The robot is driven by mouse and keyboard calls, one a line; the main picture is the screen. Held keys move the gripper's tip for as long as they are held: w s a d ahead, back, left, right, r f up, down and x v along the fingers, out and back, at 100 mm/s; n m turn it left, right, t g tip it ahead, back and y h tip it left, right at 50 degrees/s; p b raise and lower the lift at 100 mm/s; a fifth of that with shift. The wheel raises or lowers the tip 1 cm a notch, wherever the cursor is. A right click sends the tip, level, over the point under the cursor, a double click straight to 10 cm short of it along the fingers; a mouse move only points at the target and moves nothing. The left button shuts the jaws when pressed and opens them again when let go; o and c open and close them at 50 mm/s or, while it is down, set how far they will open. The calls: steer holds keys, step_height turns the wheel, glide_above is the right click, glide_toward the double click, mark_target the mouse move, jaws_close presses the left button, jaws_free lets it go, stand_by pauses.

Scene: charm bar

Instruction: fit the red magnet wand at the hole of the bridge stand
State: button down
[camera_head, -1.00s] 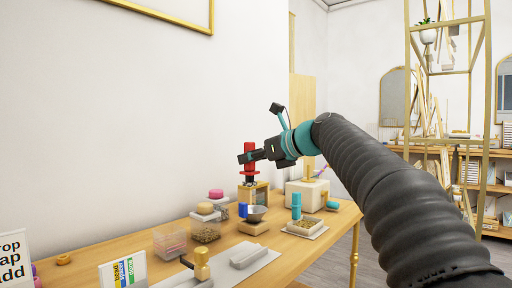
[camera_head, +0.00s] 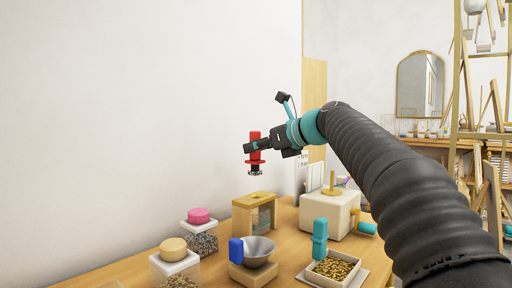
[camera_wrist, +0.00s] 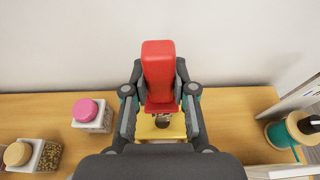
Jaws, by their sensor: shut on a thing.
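The red magnet wand (camera_head: 255,148) is upright in my gripper (camera_head: 262,147), with a wide red flange and a dark, speckled clump at its lower end. The bridge stand (camera_head: 243,219) is a pale wooden frame on the table with a hole in its top, and the wand hangs above it with a gap. In the wrist view the wand (camera_wrist: 158,70) sits between the fingers of my gripper (camera_wrist: 160,103). The yellowish top of the stand (camera_wrist: 147,131) shows below, partly hidden by the wand and fingers.
Jars with a pink lid (camera_head: 199,215) and a tan lid (camera_head: 173,249) stand left of the stand. A metal bowl (camera_head: 258,252) on a wooden block is in front. A teal-handled thing (camera_head: 320,238), a bead tray (camera_head: 333,270) and a cream box (camera_head: 328,213) are right. The wall is behind.

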mark_target(258, 168)
steer(key=shift+s+f+b, duration=0.1)
steer(key=shift+f+b, duration=1.8)
steer(key=shift+f, duration=0.9)
steer(key=shift+p, duration=1.1)
steer(key=shift+f+b, duration=0.75)
steer(key=shift+f, duration=0.85)
steer(key=c, duration=0.9)
jaws_free()
steer(key=shift+o, duration=0.2)
steer(key=shift+d, duration=0.1)
